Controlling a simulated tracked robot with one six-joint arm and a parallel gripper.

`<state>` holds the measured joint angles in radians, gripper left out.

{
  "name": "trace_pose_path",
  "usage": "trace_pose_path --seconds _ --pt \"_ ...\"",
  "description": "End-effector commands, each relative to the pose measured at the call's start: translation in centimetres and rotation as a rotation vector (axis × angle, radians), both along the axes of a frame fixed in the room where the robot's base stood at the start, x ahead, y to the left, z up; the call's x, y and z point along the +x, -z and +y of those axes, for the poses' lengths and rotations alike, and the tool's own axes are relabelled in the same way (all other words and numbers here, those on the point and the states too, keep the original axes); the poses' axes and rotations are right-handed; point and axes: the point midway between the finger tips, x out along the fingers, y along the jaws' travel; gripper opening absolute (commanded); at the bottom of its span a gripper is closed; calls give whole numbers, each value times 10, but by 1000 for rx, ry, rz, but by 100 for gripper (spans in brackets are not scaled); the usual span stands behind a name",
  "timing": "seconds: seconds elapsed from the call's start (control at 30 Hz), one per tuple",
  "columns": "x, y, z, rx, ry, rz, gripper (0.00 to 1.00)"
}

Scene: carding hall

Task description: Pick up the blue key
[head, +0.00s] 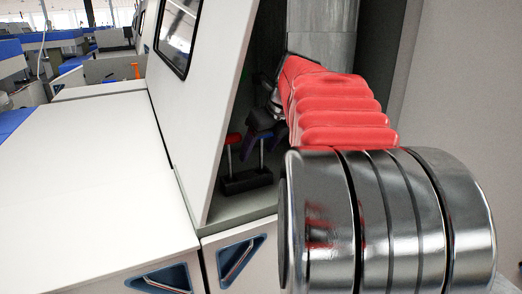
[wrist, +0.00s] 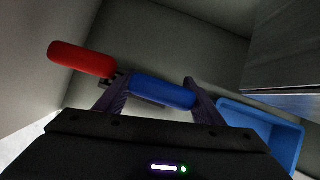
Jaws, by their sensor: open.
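The blue key (head: 264,134) stands upright in a black holder (head: 247,182) inside the recess, its blue handle on top. The red key (head: 233,139) stands left of it in the same holder. In the wrist view the blue key's handle (wrist: 163,91) lies across the space between the two purple fingers of my gripper (wrist: 156,84), and the red handle (wrist: 82,59) lies outside the left finger. My gripper is open, with one finger on each side of the blue handle. I cannot tell whether either finger touches it. The blue key's lower part is hidden in the wrist view.
A blue bin (wrist: 262,132) sits right of the gripper in the wrist view. In the head view, a white slanted panel (head: 205,80) borders the recess on the left, and a wide white surface (head: 90,190) lies clear. My arm covers the recess's right side.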

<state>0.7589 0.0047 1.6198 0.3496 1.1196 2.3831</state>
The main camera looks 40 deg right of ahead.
Motion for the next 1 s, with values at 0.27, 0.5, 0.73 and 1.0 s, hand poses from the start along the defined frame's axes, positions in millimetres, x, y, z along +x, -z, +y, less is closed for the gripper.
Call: trace_pose_path --seconds 0.27,0.5,0.73,1.0 --pt "11 19 -1 0 0 0 62" --pt "10 18 -1 -1 0 -1 62" --pt "10 18 -1 0 1 -1 62" --pt "10 18 -1 0 1 -1 44"
